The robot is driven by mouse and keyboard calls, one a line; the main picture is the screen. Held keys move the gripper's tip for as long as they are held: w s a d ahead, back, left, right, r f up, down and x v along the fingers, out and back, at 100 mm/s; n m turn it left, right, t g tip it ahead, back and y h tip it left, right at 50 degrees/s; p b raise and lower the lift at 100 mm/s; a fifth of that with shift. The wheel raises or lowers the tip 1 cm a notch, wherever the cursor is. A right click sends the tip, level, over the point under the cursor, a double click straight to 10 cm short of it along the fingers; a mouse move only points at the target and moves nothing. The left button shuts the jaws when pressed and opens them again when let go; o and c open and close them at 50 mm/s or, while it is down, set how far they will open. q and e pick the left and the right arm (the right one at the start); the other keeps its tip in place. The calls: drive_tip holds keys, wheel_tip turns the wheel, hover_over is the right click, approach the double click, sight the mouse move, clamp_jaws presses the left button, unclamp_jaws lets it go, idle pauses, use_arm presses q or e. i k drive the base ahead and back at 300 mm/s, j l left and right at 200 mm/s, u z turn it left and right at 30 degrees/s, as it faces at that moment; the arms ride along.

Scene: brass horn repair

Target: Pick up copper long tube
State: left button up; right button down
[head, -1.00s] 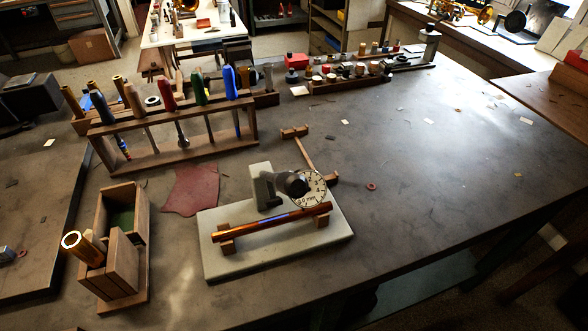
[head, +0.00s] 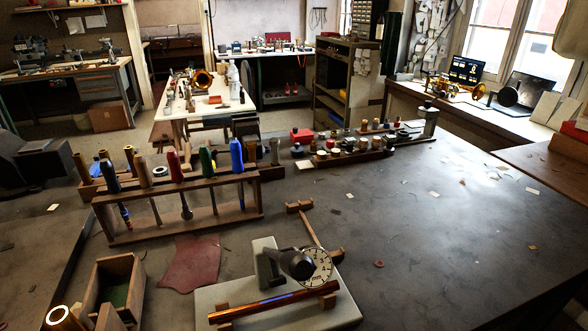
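A long copper tube (head: 275,301) lies across two small wooden rests on a pale stone slab (head: 347,308) at the front middle of the bench. A dial gauge (head: 317,267) with a dark cylindrical part stands right behind the tube. A shorter, wider copper-coloured tube (head: 60,317) stands at the lower left, by a wooden box (head: 128,270), partly cut off by the picture's edge. Neither of my grippers shows in the head view.
A wooden rack (head: 180,205) of tools with coloured handles stands behind the slab at left. A dark red cloth (head: 190,263) lies between. A tray of small jars (head: 350,152) is at the back. The bench's right side (head: 450,225) is mostly clear, with small scraps.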

sight(238, 311)
drive_tip(key=k+l, duration=0.2)
drive_tip(key=l, duration=0.15)
drive_tip(key=k+l+u, duration=0.1)
drive_tip(key=k+l, duration=0.15)
drive_tip(key=l, duration=0.15)
drive_tip(key=k+l, duration=0.25)
drive_tip(key=i+l+u, duration=0.05)
drive_tip(key=l, duration=0.05)
